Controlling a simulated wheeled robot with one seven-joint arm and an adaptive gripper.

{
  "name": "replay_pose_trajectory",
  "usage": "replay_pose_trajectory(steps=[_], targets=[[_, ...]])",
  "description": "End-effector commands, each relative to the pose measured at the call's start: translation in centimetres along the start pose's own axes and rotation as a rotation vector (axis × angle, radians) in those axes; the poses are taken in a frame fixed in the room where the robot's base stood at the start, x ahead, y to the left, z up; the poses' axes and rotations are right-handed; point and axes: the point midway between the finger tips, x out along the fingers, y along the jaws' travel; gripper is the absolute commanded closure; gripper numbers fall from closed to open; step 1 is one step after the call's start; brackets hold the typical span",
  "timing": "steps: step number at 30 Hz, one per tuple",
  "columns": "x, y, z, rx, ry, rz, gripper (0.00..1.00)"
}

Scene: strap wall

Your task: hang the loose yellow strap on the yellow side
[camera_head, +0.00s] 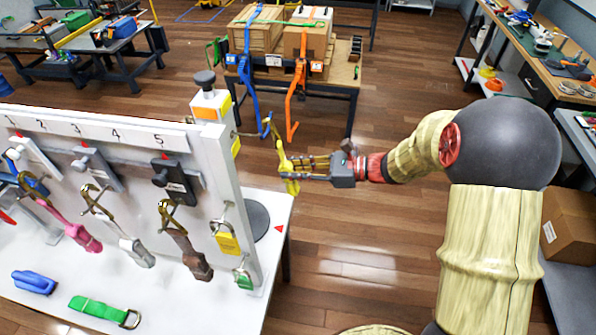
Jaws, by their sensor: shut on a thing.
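My gripper (310,167) is shut on the loose yellow strap (285,160), holding it up in the air just right of the strap wall. A yellow tag (227,243) hangs low by a metal hook (222,221). Which patch marks the yellow side, I cannot tell.
Pink (82,237), grey (138,252) and brown (195,262) straps hang on the wall. A blue strap (33,282) and green strap (98,309) lie on the white table (160,305). A table with wooden boxes (258,35) stands behind. Floor right of the wall is open.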

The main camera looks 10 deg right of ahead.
Motion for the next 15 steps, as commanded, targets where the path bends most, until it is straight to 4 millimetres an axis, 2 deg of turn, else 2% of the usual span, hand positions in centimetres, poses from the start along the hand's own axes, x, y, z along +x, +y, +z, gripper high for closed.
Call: replay_pose_trajectory(steps=[15], targets=[[2.8, 0.0, 0.4, -0.001, -0.001, 0.001, 1.0]])
